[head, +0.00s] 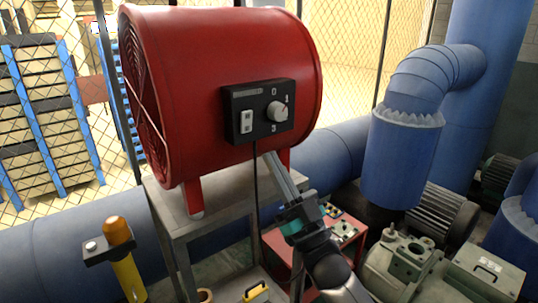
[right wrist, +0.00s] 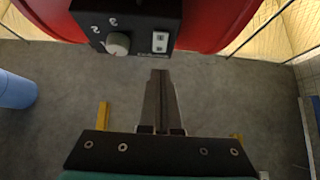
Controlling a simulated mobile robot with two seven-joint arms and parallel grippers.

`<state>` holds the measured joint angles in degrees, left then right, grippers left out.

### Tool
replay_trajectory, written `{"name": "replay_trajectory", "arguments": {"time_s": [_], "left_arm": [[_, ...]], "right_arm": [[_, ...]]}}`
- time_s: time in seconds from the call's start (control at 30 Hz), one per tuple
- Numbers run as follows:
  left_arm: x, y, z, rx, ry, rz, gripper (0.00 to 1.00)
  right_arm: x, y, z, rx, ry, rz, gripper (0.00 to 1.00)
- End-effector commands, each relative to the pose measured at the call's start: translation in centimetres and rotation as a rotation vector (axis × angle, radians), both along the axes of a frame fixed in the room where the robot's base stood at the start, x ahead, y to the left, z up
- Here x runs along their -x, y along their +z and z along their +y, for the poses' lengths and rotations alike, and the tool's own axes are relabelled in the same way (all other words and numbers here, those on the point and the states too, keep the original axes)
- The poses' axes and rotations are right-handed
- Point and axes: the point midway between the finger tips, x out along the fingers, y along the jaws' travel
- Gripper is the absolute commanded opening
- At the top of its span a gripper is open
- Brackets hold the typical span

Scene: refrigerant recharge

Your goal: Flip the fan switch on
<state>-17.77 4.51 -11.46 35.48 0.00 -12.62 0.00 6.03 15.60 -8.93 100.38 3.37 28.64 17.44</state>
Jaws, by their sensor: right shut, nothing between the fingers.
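The red fan (head: 215,75) stands on a grey metal stand (head: 215,225). Its black control box (head: 262,97) carries a white rocker switch (head: 247,121) at the left and a round numbered knob (head: 277,111) at the right. In the right wrist view the box is upside down, with the switch (right wrist: 160,42) and the knob (right wrist: 118,44) at the top. My right gripper (head: 270,158) is shut and empty, just below the control box, apart from the switch. It also shows in the right wrist view (right wrist: 160,75), its tips just below the switch. My left gripper is out of view.
A yellow post with an orange top (head: 118,231) stands at the front left. Blue pipes (head: 403,155) and a grey-green machine (head: 415,262) fill the right. A red box (head: 343,235) stands behind my right arm. A black cable hangs from the control box.

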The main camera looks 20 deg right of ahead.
Motion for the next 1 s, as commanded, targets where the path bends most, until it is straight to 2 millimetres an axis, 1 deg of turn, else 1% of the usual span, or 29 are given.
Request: {"name": "replay_trajectory", "arguments": {"time_s": [0.03, 0.1, 0.13, 0.17, 0.3, 0.37, 0.43, 0.67, 0.93, 1.0], "left_arm": [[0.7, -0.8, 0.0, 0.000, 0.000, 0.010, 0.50], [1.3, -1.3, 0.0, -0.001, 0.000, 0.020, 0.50], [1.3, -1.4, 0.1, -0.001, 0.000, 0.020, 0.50], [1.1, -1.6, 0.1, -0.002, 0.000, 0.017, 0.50], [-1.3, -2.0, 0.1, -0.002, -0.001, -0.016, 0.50], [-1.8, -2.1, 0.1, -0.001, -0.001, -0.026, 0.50], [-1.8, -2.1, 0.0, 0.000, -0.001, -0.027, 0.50], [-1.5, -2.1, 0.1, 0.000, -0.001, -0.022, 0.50], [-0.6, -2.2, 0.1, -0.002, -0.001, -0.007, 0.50], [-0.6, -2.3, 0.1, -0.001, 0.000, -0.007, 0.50]], "right_arm": [[0.7, -1.5, -0.3, 0.001, 0.000, 0.003, 0.00], [1.6, -2.7, -0.6, 0.001, 0.000, 0.003, 0.00], [1.9, -3.1, -0.7, 0.001, 0.000, 0.002, 0.00], [2.2, -3.6, -0.8, 0.001, 0.000, 0.002, 0.00], [3.4, -5.0, -1.3, -0.001, -0.001, -0.001, 0.00], [3.7, -5.4, -1.4, -0.001, 0.000, -0.002, 0.00], [3.9, -5.7, -1.5, -0.001, 0.000, -0.002, 0.00], [4.1, -5.7, -1.5, -0.001, 0.000, -0.003, 0.00], [4.0, -5.7, -1.5, -0.001, 0.000, -0.003, 0.00], [3.9, -6.1, -1.5, 0.001, -0.003, 0.006, 0.00]]}}
